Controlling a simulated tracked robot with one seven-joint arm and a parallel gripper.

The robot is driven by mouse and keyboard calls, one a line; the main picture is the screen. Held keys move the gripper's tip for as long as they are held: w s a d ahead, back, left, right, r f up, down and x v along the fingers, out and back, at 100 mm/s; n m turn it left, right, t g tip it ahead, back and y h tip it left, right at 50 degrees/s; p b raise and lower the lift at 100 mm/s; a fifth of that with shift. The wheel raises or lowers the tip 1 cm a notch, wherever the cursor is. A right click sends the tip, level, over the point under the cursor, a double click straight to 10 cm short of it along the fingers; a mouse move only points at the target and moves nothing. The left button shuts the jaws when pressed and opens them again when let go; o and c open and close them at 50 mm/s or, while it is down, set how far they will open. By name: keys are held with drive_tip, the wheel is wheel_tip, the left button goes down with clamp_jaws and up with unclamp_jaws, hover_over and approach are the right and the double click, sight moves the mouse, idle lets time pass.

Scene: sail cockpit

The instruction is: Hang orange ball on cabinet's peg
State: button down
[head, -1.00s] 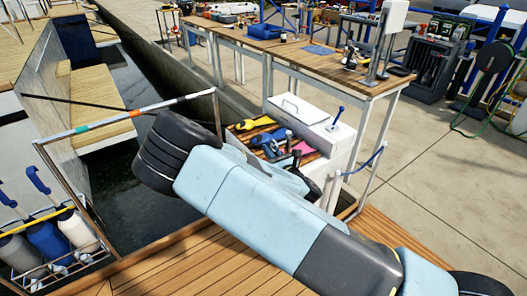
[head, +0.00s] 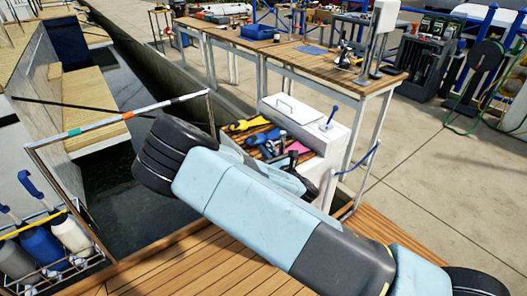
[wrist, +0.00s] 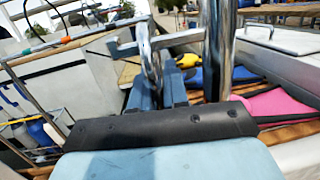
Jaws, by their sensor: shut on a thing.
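No orange ball can be made out in either view. In the wrist view my gripper (wrist: 157,88) has its two blue fingers close together, shut on a shiny metal piece (wrist: 150,48) with a side arm. Whether a ball belongs to that piece cannot be told. A thick chrome post (wrist: 219,45) stands just right of the fingers. The white cabinet (head: 340,140) stands beyond my arm, with a blue-handled upright (head: 331,114) on top. I cannot tell whether this is the peg.
A rail with coloured bands (head: 130,116) and a rack of bottles (head: 45,245) are at left. A long workbench (head: 340,75) stands behind.

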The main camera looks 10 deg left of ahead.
drive_tip(key=c, duration=1.1)
unclamp_jaws()
drive_tip(key=shift+f, duration=0.1)
drive_tip(key=shift+o, duration=0.2)
drive_tip(key=v, duration=1.3)
drive_tip(key=shift+s+d+f, duration=0.2)
drive_tip(key=shift+s+f, duration=0.05)
drive_tip(key=shift+s, duration=0.05)
